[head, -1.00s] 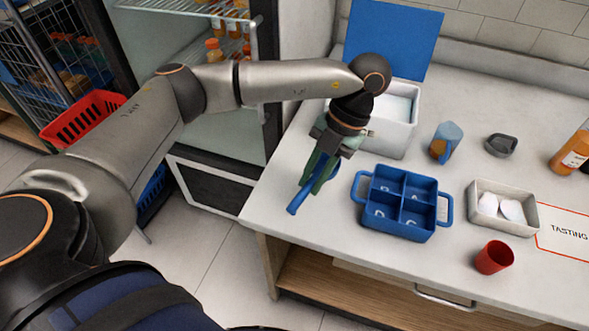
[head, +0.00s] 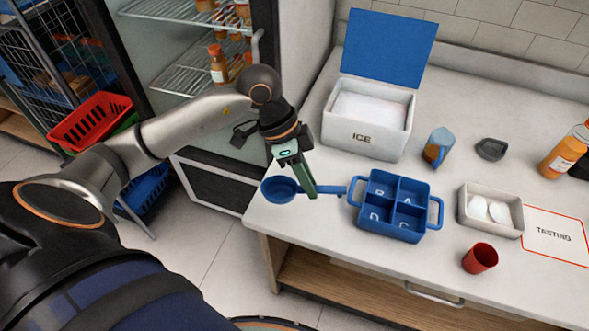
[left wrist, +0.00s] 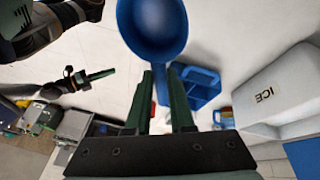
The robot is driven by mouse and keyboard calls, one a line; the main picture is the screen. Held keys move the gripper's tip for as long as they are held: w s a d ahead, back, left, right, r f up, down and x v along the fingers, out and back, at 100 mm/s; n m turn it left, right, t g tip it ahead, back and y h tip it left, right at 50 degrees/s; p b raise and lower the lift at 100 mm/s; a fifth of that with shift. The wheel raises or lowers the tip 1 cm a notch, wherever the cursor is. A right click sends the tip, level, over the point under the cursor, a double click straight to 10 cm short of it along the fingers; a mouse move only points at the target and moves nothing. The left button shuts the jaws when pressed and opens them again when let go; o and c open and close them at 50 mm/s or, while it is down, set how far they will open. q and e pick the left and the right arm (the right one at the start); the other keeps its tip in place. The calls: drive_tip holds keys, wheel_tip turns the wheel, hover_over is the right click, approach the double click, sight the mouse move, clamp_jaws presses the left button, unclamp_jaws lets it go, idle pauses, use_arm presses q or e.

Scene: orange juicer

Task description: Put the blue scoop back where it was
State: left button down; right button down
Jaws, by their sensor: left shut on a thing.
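My left gripper (head: 311,192) is shut on the handle of the blue scoop (head: 279,190), above the counter's front left corner. The scoop's bowl points left in the head view and its handle reaches right, close to the caddy. In the left wrist view the bowl (left wrist: 152,25) lies beyond the fingers (left wrist: 163,100). The white ice box (head: 368,132) stands behind the gripper with its blue lid (head: 391,48) up and pale ice inside. What seems to be my right gripper (left wrist: 98,75) shows small at the left of the wrist view; its jaws are unclear.
A blue four-part caddy (head: 398,205) stands right of the scoop. The counter's front edge is close to the scoop.

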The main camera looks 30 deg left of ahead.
use_arm(q)
drive_tip(key=shift+a, duration=0.1)
drive_tip(key=shift+n, duration=0.3)
drive_tip(key=w+a+f+b, duration=0.2)
drive_tip(key=w+a+f, duration=0.2)
drive_tip(key=w, duration=0.1)
drive_tip(key=w+a+f+b, duration=0.1)
drive_tip(key=w+a+f, duration=0.3)
drive_tip(key=f, duration=0.1)
drive_tip(key=shift+w+a+b, duration=0.35)
drive_tip(key=shift+w+b, duration=0.05)
drive_tip(key=shift+w+a+f, duration=0.3)
drive_tip(key=shift+w+f, duration=0.05)
drive_tip(key=shift+f, duration=0.25)
wheel_tip(320, 180, down, 3)
drive_tip(key=shift+r, duration=0.1)
drive_tip(key=c, duration=0.8)
unclamp_jaws()
